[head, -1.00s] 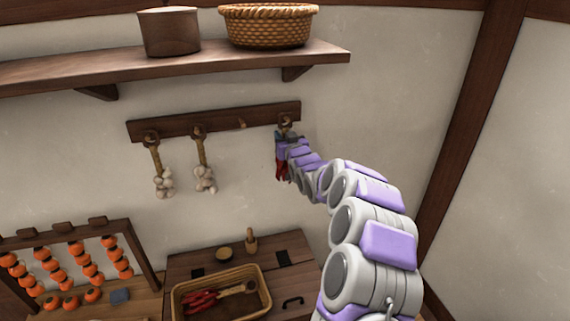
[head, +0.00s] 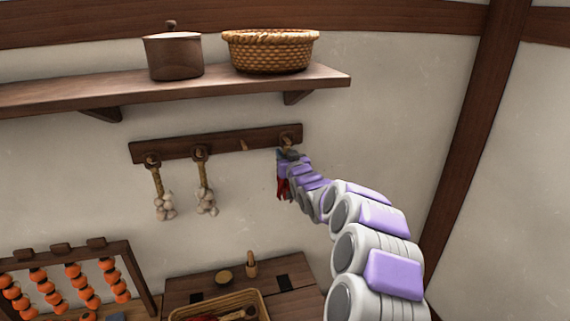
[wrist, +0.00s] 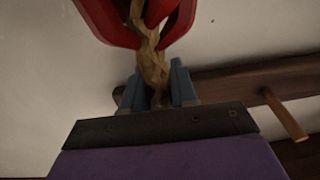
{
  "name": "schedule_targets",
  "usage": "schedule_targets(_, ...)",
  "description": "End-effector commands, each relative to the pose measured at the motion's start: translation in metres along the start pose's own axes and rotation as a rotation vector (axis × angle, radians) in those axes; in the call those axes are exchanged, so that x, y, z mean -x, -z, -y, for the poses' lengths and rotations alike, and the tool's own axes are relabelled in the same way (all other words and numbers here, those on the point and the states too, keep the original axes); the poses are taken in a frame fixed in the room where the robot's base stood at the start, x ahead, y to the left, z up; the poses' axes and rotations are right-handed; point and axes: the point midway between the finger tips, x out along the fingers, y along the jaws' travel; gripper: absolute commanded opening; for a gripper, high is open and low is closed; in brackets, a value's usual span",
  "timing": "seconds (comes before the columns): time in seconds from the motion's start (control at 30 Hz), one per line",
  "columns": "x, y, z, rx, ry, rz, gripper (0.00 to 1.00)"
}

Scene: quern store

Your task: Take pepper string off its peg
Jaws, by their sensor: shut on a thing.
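The pepper string hangs at the right end of the wooden peg rail (head: 220,144), with its red peppers (head: 283,190) below my gripper (head: 288,157). In the wrist view, the blue fingers of my gripper (wrist: 157,88) are shut on its tan braided cord (wrist: 150,62). The red peppers (wrist: 100,18) show at the top of that view. A tan loop (head: 287,141) shows at the right-end peg above my gripper. My gripper and arm partly hide this area, so I cannot tell how the loop sits on the peg.
Two garlic strings (head: 157,180) (head: 202,178) hang left on the rail. A bare peg (head: 244,146) shows between them and my gripper; it also shows in the wrist view (wrist: 285,115). Above is a shelf (head: 120,92) with a pot (head: 173,56) and basket (head: 270,52). Wall to the right is clear.

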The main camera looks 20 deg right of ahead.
Motion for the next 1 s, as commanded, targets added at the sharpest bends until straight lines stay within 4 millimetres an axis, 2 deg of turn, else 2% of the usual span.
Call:
schedule_targets(0.47, 0.054, -0.001, -0.001, -0.003, -0.002, 0.002, 0.00)
schedule_targets(0.8, 0.124, -0.002, -0.001, -0.001, -0.001, 0.004, 0.00)
schedule_targets(1.0, 0.156, -0.001, -0.001, 0.000, -0.002, 0.002, 0.00)
